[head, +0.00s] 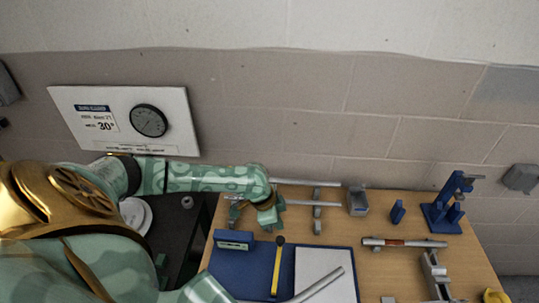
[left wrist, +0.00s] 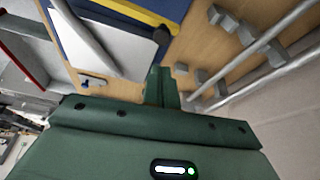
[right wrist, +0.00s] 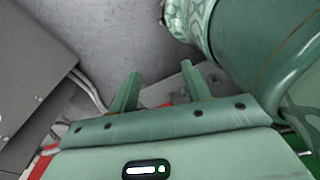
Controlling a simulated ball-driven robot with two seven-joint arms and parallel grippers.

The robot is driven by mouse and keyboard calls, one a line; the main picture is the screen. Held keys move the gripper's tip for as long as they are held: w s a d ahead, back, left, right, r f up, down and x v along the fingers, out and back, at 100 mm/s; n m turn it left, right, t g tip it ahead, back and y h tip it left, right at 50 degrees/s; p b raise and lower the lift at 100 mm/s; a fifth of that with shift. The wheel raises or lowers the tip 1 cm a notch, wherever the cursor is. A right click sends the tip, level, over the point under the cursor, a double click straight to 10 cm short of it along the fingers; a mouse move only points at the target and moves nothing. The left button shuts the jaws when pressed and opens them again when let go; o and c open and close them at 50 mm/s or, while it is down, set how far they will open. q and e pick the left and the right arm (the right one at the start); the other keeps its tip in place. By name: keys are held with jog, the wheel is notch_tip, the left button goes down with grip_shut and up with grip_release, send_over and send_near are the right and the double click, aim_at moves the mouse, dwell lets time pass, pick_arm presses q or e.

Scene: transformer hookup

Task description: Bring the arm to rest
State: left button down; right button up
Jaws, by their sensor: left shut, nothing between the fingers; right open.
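My left arm reaches in from the left in the head view, and its gripper (head: 268,222) hangs over the back left part of the wooden table (head: 380,205). In the left wrist view the left gripper (left wrist: 160,75) has its fingers together with nothing between them. It is beside grey blocks and pale rods, and I cannot tell the gap to them. My right gripper shows in the right wrist view (right wrist: 160,78) with its two fingers apart and empty. Grey surfaces and a green part of my own body are around it. I cannot make out the right gripper in the head view.
Grey rods (head: 305,203) lie behind the left gripper.

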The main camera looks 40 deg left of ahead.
pick_arm(q)
jog(key=v, duration=0.8)
jog(key=shift+r, duration=0.25)
